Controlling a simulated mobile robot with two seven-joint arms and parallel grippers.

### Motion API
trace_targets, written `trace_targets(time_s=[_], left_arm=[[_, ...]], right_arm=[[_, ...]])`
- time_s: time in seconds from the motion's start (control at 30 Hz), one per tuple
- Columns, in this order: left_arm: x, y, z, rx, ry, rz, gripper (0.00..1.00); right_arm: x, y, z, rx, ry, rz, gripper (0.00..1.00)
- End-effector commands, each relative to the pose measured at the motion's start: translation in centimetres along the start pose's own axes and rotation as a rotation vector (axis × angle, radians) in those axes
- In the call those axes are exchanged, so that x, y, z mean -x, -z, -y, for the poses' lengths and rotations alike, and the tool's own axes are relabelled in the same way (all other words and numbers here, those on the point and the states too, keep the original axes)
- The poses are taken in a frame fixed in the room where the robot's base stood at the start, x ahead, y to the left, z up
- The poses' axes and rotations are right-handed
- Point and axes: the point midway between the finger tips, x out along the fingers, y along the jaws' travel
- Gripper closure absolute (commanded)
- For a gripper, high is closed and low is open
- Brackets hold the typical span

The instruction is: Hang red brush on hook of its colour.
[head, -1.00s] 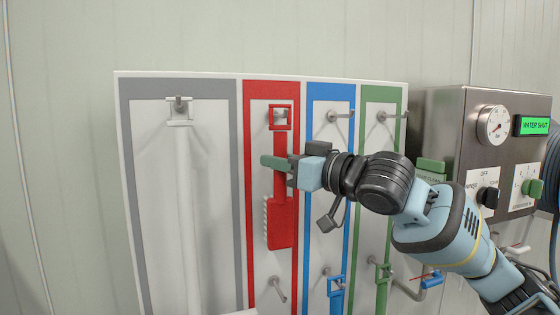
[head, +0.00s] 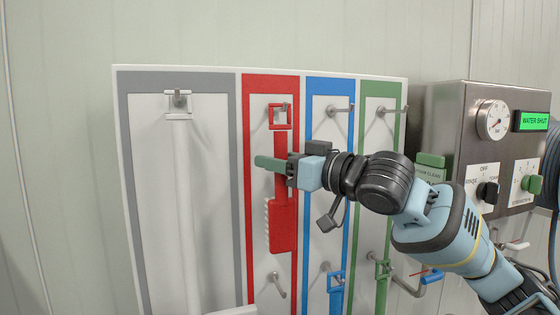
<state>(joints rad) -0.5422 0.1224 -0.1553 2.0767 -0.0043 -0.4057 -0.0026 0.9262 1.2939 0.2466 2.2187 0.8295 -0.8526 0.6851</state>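The red brush (head: 282,222) hangs upright in front of the red-bordered panel, with its square loop at the top and bristles facing left. The upper hook in the red panel (head: 284,107) shows at the upper bar of the loop; I cannot tell whether the loop rests on it. My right gripper (head: 275,163) reaches in from the right and is shut on the red brush's handle, below the loop. One finger crosses in front of the handle; the other is hidden. My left gripper is not in view.
Blue (head: 315,91) and green (head: 380,91) panels with upper hooks stand right of the red one, a grey panel (head: 180,82) left. Blue and green tools hang low. A steel control box (head: 460,130) stands close behind my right arm. A lower hook (head: 277,286) is below the brush.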

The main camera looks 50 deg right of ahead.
Motion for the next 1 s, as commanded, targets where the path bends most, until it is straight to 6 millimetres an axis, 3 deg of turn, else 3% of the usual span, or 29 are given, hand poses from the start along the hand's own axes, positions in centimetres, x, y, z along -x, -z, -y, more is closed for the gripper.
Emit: trace_targets(time_s=[0.43, 0.7, 1.0], left_arm=[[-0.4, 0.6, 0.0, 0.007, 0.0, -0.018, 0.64], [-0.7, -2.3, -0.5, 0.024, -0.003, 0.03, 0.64], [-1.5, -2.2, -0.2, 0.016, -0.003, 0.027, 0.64]], right_arm=[[0.0, -0.1, 0.0, -0.001, 0.0, 0.002, 0.52], [2.2, -0.4, 0.0, -0.002, 0.0, 0.003, 0.52], [5.6, -0.2, 0.0, -0.003, 0.001, 0.0, 0.52]])
